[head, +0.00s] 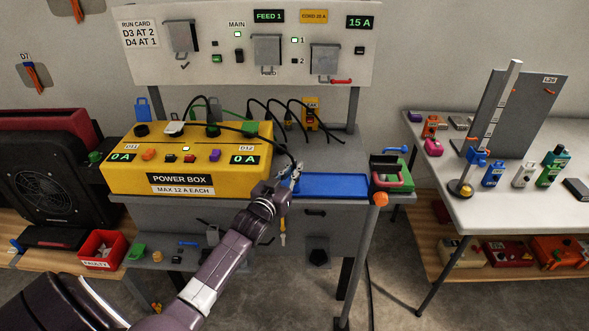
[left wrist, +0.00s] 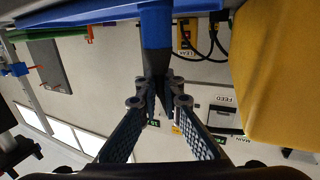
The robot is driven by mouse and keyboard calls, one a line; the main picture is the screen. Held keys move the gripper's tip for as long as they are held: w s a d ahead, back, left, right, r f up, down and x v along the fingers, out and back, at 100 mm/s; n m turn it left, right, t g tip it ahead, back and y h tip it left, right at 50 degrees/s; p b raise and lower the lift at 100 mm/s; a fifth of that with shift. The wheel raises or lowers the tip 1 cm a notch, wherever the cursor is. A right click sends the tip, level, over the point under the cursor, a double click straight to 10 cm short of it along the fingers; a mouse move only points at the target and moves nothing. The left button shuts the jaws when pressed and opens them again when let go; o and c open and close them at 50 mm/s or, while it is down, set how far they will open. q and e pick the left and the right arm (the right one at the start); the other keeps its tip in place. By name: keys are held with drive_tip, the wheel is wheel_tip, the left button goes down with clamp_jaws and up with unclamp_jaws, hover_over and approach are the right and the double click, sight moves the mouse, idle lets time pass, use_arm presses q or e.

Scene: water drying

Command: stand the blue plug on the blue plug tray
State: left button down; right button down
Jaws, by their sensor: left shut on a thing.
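My left gripper (head: 287,184) is shut on the blue plug (left wrist: 156,28), which sits between the fingertips in the left wrist view. In the head view only a little of the blue plug (head: 297,172) shows past the fingers. A black cord runs from the power box towards it. The blue plug tray (head: 335,187) lies on the grey bench just right of the gripper, and its visible floor looks empty. A blue edge, likely the tray (left wrist: 85,27), crosses the top of the left wrist view. I cannot tell whether plug and tray touch. My right gripper is not in view.
The yellow power box (head: 180,180) stands close left of the gripper. A red and green item (head: 392,172) stands at the tray's right end. Black cords (head: 290,112) hang behind. A white table (head: 490,212) with several small devices is at the right.

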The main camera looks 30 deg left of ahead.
use_arm(q)
drive_tip(key=shift+f, duration=0.1)
drive_tip(key=c, duration=2.6)
unclamp_jaws()
drive_tip(key=shift+f, duration=0.1)
drive_tip(key=o, duration=0.5)
